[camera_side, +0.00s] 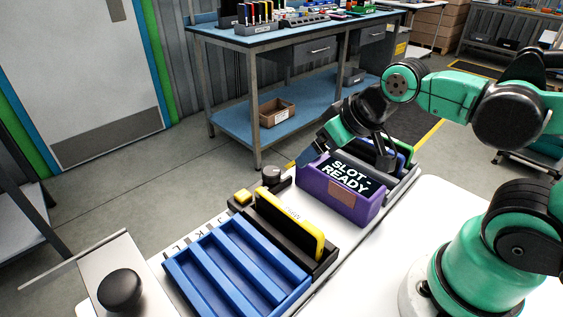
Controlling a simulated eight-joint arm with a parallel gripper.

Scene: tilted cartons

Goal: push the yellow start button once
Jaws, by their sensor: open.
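The yellow start button (243,196) is a small yellow block on a dark base at the back edge of the white table, left of the purple display box. My green and black gripper (308,156) is up and to the right of the button, just behind the top left of the purple box, and clearly apart from the button. Its jaws are open; the fingertips are small and partly hidden here. I see nothing held in it.
A dark round knob (271,175) stands between button and gripper. The purple box (315,190) reads "SLOT - READY". A blue slotted tray (180,270) and a grey box with a black knob (120,290) are in front.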

